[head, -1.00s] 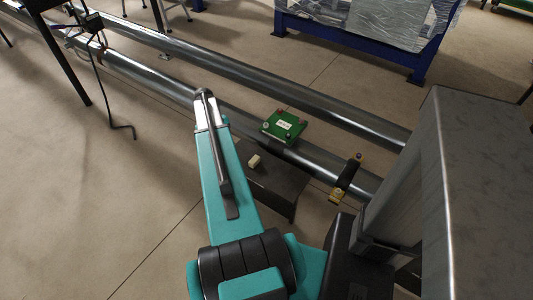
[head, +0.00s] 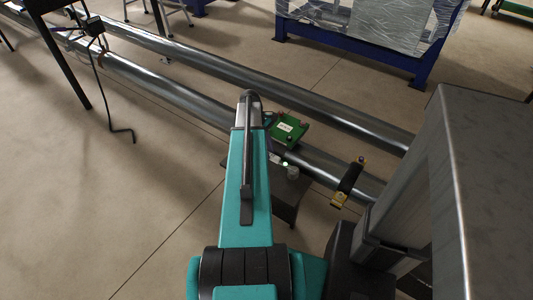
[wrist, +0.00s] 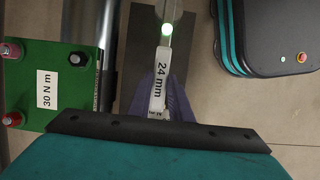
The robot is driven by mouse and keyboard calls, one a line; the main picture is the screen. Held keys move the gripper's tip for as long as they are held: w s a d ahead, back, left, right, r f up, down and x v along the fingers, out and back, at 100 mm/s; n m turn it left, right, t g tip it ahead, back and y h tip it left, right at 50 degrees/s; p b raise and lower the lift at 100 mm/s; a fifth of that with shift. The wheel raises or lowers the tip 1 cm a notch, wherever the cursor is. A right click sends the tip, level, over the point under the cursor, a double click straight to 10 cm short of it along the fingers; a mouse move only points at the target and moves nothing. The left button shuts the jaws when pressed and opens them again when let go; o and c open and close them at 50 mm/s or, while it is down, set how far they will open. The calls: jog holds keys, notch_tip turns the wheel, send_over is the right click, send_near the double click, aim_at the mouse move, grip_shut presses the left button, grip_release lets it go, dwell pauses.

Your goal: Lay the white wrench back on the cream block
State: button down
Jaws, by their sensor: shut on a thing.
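The white wrench (wrist: 161,72), marked 24 mm, is held in my gripper (wrist: 160,106). The purplish fingers are shut on its shaft, and the wrench points away, up the wrist view. A bright green light glows near its far end, where a pale round shape is cut by the picture's top edge. The light and a small pale end also show beside my arm in the head view. I cannot make out the cream block now; my arm covers its earlier place on the dark stand (head: 287,203). The stand also shows beneath the wrench in the wrist view (wrist: 133,50).
A green block (head: 288,129) with coloured knobs sits on the near steel pipe (head: 322,170), left of the wrench in the wrist view (wrist: 42,119). A black and yellow clamp (head: 348,184) is on that pipe farther right. Open floor lies left.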

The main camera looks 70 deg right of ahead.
jog(key=shift+r+p, duration=0.15)
jog(key=shift+p, duration=0.2)
notch_tip(320, 180, down, 6)
jog(key=b, duration=0.1)
jog(key=shift+s+b, duration=0.15)
jog(key=shift+b, duration=0.15)
dwell(0.4)
jog(key=shift+f, duration=1.65)
dwell(1.7)
jog(key=c, duration=1.5)
grip_release()
jog(key=shift+c, duration=0.2)
jog(key=shift+p+v, duration=1.6)
jog(key=shift+v, duration=0.95)
